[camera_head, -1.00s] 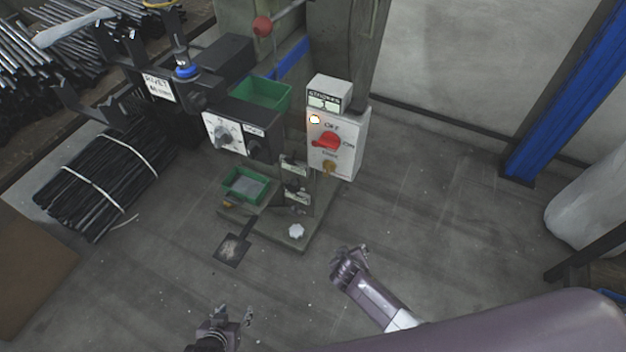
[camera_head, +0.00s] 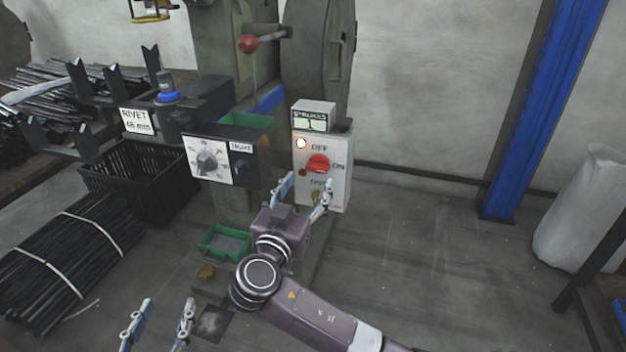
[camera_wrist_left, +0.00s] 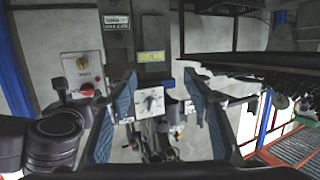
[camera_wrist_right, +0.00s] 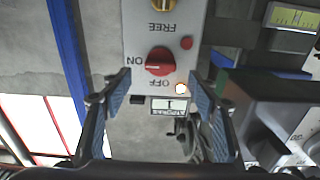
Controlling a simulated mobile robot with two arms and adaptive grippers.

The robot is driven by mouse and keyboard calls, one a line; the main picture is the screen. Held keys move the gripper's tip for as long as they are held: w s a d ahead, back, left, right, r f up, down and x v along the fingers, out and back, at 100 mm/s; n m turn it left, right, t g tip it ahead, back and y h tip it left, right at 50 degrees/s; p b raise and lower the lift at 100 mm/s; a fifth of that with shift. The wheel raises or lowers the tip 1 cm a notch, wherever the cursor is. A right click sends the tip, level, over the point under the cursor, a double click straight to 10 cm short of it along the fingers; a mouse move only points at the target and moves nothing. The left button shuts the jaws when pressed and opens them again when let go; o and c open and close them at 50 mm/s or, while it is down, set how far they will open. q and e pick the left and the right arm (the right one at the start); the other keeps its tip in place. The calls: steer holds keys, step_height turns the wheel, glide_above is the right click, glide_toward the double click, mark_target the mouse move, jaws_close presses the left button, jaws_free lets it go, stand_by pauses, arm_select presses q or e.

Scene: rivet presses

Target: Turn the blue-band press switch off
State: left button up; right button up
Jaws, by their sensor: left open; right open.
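The red rotary switch (camera_head: 318,163) sits on a light grey control box (camera_head: 341,186) with OFF above it and ON to its right. It also shows in the right wrist view (camera_wrist_right: 160,61), upside down, where its grip lies roughly sideways towards ON. A lamp (camera_head: 301,143) beside OFF glows. My right gripper (camera_head: 303,190) is open and empty, just in front of the box and below the switch; its fingers (camera_wrist_right: 160,90) appear on either side of the switch in the right wrist view, apart from it. My left gripper (camera_head: 160,322) is open and empty, low at the left.
A dial panel (camera_head: 208,160) marked TIGHT stands left of the switch box. A lever with a red ball (camera_head: 248,44) and a blue band (camera_head: 270,100) are on the press. Green trays (camera_head: 224,242), a black crate (camera_head: 150,190) and bundled rods (camera_head: 62,250) lie left.

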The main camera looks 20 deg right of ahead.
mark_target(316, 170)
steer(key=x, duration=0.4)
steer(key=shift+w+d, duration=0.15)
steer(key=shift+w, duration=0.05)
steer(key=shift+w+d+b, duration=0.35)
steer(key=shift+w+d, duration=0.05)
steer(key=shift+w, duration=0.25)
arm_select(q)
steer(key=r, duration=0.1)
steer(key=r+t, duration=0.1)
steer(key=r, duration=0.1)
steer(key=r+t, duration=0.1)
steer(key=shift+w+d+r, duration=0.15)
steer(key=shift+w+d, duration=0.25)
arm_select(e)
steer(key=shift+c, duration=0.6)
steer(key=shift+f, duration=0.1)
steer(key=c, duration=1)
